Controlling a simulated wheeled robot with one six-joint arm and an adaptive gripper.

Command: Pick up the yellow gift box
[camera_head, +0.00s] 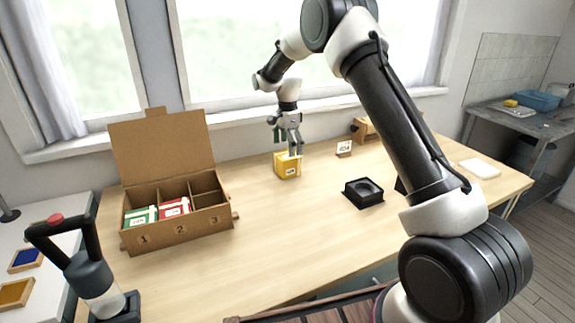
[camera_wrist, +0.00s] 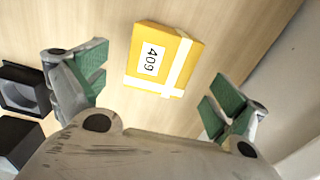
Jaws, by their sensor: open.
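The yellow gift box (camera_head: 284,168) stands on the wooden table near its far side. In the wrist view the yellow gift box (camera_wrist: 186,47) has a white ribbon and a label reading 409. My gripper (camera_head: 289,142) is just above the box in the head view and partly overlaps its top. In the wrist view my gripper (camera_wrist: 158,88) has its green-padded fingers spread wide. The box lies beyond the fingertips, roughly between them, and nothing is held. Whether a finger touches the box cannot be told.
A cardboard box with compartments (camera_head: 180,235) stands at the left, with green and red boxes in compartments 1 and 2; compartment 3 looks empty. A black square holder (camera_head: 362,193) lies right of the gift box. A small sign (camera_head: 344,149) stands behind. The table's middle is clear.

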